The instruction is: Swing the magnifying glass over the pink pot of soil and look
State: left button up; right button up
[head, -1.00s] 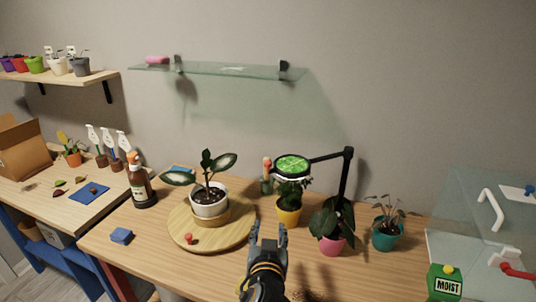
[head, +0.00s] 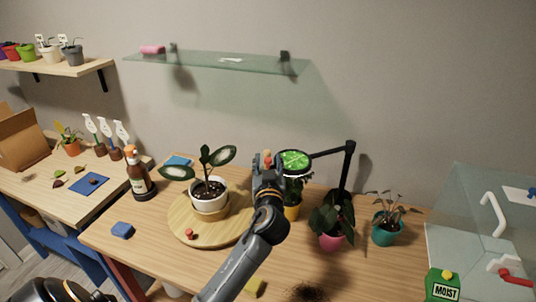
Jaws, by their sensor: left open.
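The magnifying glass (head: 295,162) has a round lens with a dark rim, showing green, on a black jointed arm (head: 350,165). Its lens is above the yellow pot (head: 292,212), left of the pink pot (head: 331,242). The pink pot holds a leafy dark plant that hides its soil. My left gripper (head: 268,160) is open just left of the lens, with its fingers pointing up and away. An orange-red knob (head: 267,155) shows between or behind the fingertips; I cannot tell if they touch it.
A white pot (head: 209,199) with a plant stands on a round wooden board (head: 181,222) to the left. A teal pot (head: 386,236) and a clear glass case (head: 470,215) are on the right. A green MOIST box (head: 442,285) is at front right. A glass shelf (head: 215,64) hangs above.

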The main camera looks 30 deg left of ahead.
pick_arm(q)
jog(key=shift+w+a+r, duration=0.1)
jog(key=shift+w+a, duration=0.2)
jog(key=shift+w, duration=0.1)
jog(key=shift+w+a, duration=0.1)
jog(key=shift+w, duration=0.05)
pick_arm(e)
jog(key=shift+r, duration=0.2)
pick_arm(q)
grip_shut()
